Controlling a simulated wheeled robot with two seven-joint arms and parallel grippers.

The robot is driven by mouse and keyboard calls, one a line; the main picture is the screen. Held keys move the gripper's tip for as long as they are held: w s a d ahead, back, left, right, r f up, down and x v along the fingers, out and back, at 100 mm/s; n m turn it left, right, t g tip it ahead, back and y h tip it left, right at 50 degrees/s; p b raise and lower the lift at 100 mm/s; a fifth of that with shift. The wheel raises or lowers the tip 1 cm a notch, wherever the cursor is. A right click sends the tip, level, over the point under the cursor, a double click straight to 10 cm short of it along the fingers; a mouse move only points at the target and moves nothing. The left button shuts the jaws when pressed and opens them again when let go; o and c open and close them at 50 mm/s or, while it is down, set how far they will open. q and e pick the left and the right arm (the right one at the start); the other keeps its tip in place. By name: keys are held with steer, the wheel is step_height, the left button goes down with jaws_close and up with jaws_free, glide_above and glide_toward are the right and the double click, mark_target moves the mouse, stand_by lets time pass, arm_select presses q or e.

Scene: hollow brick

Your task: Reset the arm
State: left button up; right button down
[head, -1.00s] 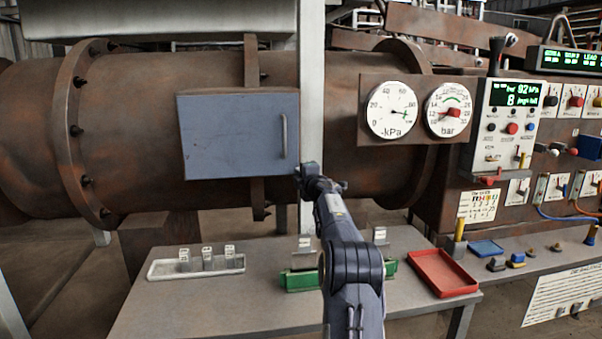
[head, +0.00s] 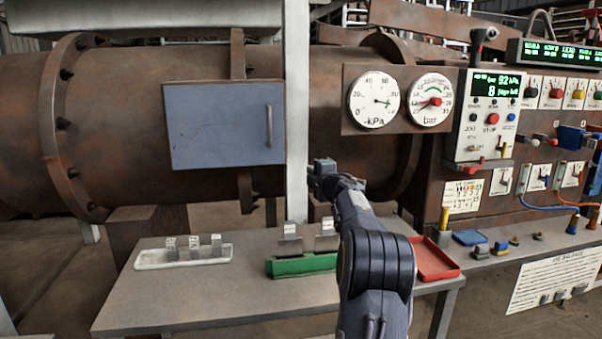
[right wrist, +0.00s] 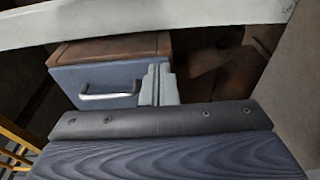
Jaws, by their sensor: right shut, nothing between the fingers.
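My right gripper (head: 322,172) is at the end of my right arm, which rises from the bottom of the head view. It is shut and empty, in front of the pipe, just right of the pale upright post. In the right wrist view the closed fingers (right wrist: 159,85) show in front of the blue cabinet (right wrist: 95,82) with its metal handle. The cabinet also shows in the head view (head: 222,125), with its door closed. The fingers look apart from the handle. My left gripper is not in view.
The grey table (head: 190,300) holds a white tray (head: 150,260) with several small blocks, a green holder (head: 300,265) and a red tray (head: 436,262). The pale post (head: 297,110) stands close to my gripper. Gauges (head: 374,100) and a control panel (head: 492,115) are at the right.

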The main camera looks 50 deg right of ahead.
steer(key=s+a+r+m+g+p, duration=0.1)
steer(key=s+a+m+g+p, duration=0.1)
steer(key=s+a+m, duration=0.4)
steer(key=s+a+r+m+g+p, duration=0.1)
steer(key=a+r+m+p, duration=0.1)
steer(key=a+m, duration=0.45)
steer(key=s+a+f+g+y+p, duration=0.1)
steer(key=s+a+f+y, duration=0.3)
steer(key=a, duration=0.9)
steer(key=s+a+f+m+g+y+p, duration=0.1)
steer(key=s+a+f+g+y, duration=0.2)
steer(key=s+a+f, duration=0.4)
steer(key=s+a+f+g+y+p, duration=0.1)
steer(key=s+a+f+g+y, duration=0.2)
steer(key=s+a, duration=0.9)
steer(key=a+f+y, duration=0.2)
steer(key=a+f, duration=0.1)
steer(key=a, duration=0.4)
steer(key=shift+a+y+p, duration=0.3)
steer(key=shift+a+p, duration=0.05)
steer(key=shift+a, duration=0.05)
steer(key=shift+s+d+f+m, duration=0.1)
steer(key=shift+m, duration=0.15)
